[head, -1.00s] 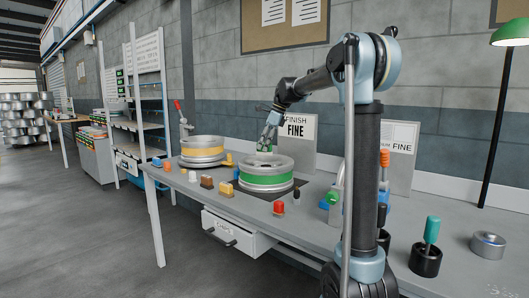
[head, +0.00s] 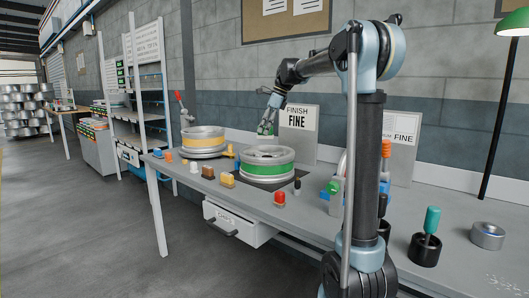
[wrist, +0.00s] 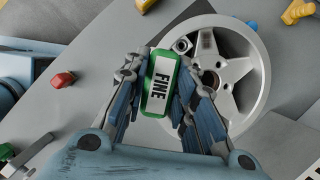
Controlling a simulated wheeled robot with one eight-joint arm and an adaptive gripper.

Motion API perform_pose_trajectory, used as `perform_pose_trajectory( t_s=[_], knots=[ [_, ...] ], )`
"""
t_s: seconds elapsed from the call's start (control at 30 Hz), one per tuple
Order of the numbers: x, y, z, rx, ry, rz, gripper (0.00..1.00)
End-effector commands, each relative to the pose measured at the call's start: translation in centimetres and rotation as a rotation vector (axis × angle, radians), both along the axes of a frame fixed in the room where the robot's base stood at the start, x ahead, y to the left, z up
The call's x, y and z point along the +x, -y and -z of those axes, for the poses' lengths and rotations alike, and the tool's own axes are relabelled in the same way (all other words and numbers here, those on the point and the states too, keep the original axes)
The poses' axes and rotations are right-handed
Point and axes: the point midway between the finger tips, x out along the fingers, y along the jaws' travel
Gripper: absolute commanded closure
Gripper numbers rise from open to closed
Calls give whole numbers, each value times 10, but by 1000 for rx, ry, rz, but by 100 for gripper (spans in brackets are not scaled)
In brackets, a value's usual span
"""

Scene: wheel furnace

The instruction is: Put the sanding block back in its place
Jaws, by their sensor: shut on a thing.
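The sanding block is a green block with a white label reading FINE, seen large in the wrist view (wrist: 161,84). My gripper (wrist: 160,78) is shut on it, with a finger along each long side. In the head view my gripper (head: 268,121) holds the block (head: 266,129) in the air above the back of the green-banded wheel (head: 268,169), apart from it. A grey sign reading FINISH FINE (head: 298,128) stands just right of and behind the gripper. The block's place cannot be told for certain from these frames.
A yellow-banded wheel (head: 203,141) stands to the left. Several small coloured blocks, including a red one (head: 279,198), line the bench's front. A second FINE sign (head: 402,145), a green-handled tool in a black cup (head: 425,245) and a metal ring (head: 487,236) are to the right.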

Motion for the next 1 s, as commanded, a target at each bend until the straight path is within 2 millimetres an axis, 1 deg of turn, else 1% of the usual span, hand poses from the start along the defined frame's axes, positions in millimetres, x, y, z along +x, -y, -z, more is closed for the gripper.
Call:
perform_pose_trajectory(
  t_s=[0.07,0.17,0.27,0.4,0.5,0.6,0.73,1.0],
  knots=[
    [-5,-4,5,0,0,-8,99],
    [-19,-13,19,0,-1,-27,99],
    [-42,-25,40,0,-1,-59,99],
    [-78,-41,72,0,0,-102,99],
    [-99,-48,90,0,-1,-127,99],
    [-114,-52,103,0,-1,-144,99],
    [-124,-55,115,0,-1,-155,99],
    [-125,-55,157,0,0,-156,99]
  ],
)
